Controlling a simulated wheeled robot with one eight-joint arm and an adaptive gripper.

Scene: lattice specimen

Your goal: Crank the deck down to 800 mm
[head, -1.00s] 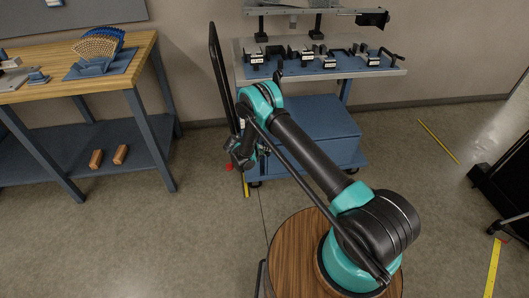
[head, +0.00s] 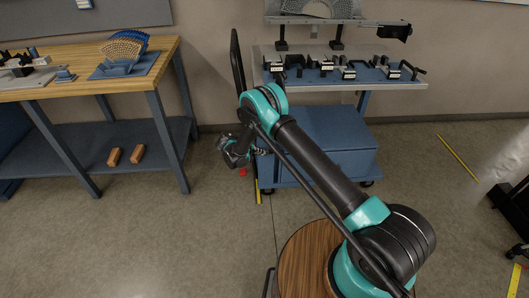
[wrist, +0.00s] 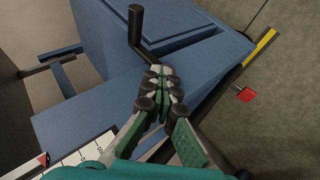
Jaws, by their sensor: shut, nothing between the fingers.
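In the head view the deck (head: 400,86) is a grey-edged top on a blue cart (head: 330,170). My gripper (head: 236,150) is low at the cart's left side, below the deck. In the wrist view the crank (wrist: 135,25) has a black upright grip, and its arm runs toward my gripper (wrist: 165,75). My fingers are shut, with their tips overlapping the arm's near end; I cannot tell whether they touch it. A white scale (wrist: 85,155) with black ticks and a red pointer (wrist: 42,158) shows at lower left; its reading is not legible.
Black clamps (head: 325,67) stand on the deck, with a raised grey fixture (head: 290,18) behind. A black push handle (head: 236,65) rises at the cart's left. A wooden workbench (head: 150,60) stands left. Floor between bench and cart is clear.

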